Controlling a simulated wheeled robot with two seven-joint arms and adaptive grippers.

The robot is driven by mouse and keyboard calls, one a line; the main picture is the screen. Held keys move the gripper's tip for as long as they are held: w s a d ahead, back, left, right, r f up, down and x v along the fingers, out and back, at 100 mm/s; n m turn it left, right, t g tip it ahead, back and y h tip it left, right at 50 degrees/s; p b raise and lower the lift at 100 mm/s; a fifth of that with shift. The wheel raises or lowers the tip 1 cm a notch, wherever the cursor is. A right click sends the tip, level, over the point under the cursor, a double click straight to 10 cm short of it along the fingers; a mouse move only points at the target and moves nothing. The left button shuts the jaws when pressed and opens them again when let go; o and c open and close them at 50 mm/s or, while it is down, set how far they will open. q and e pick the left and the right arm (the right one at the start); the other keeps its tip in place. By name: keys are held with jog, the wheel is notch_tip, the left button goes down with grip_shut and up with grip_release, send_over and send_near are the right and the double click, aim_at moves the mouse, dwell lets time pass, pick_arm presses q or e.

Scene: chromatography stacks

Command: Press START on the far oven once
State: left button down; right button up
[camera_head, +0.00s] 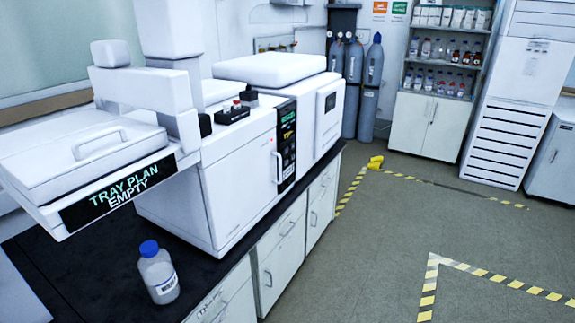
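A white boxy oven (240,185) with a front door and a vertical handle (278,167) stands on the dark bench. A narrow black control panel (287,145) at its right edge shows lit green and yellow characters and small keys, too small to read. Beyond it, farther along the bench, is another white unit (328,122) with a small dark window. I cannot make out a START label on either. Neither of my grippers is in view.
A tray unit (85,165) reading "TRAY PLAN EMPTY" overhangs the near bench. A blue-capped bottle (158,275) stands near the bench edge. Gas cylinders (371,90) and a bottle shelf (443,60) are at the back. The floor (380,250) at right is open, with striped tape.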

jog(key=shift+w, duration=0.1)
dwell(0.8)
